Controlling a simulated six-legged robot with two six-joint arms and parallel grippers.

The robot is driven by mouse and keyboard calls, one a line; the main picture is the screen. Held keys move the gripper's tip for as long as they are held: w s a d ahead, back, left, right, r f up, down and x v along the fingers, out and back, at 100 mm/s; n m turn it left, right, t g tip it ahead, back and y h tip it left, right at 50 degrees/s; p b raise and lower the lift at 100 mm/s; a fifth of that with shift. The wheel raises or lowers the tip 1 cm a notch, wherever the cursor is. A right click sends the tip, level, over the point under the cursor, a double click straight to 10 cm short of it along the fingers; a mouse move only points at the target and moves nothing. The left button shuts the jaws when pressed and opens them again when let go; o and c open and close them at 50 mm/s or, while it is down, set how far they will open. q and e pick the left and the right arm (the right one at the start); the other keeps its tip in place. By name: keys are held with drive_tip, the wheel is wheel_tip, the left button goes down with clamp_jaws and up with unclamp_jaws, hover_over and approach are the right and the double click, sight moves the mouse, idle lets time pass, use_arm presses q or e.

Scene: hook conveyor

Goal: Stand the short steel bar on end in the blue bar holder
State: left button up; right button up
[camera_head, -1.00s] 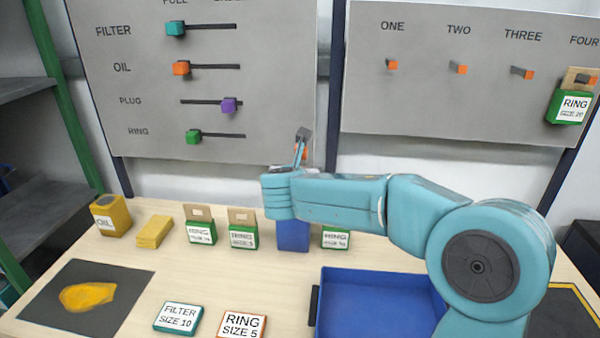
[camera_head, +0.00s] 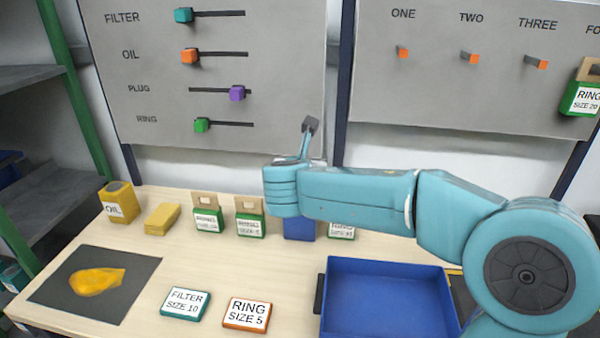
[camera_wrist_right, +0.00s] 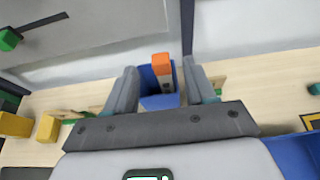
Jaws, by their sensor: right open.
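The blue bar holder (camera_head: 299,229) stands at the back of the table, partly hidden behind my right arm in the head view. In the right wrist view the holder (camera_wrist_right: 160,102) shows below and between my fingers. A grey bar with an orange end (camera_wrist_right: 162,66) appears to stand upright in it, its lower part hidden. My right gripper (camera_wrist_right: 160,72) is open, with one finger on each side of the bar and a visible gap to both. My left gripper is not in view.
Green ring boxes (camera_head: 208,219) stand beside the holder, one partly behind my arm. A blue tray (camera_head: 322,290) lies at the front right. A yellow oil can (camera_head: 118,203), a yellow block (camera_head: 162,219) and a dark mat (camera_head: 130,300) are at left. Panels stand behind.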

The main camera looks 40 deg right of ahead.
drive_tip(key=v, duration=1.2)
drive_tip(key=shift+a+r, duration=0.15)
drive_tip(key=shift+r, duration=0.05)
drive_tip(key=shift+s, duration=0.15)
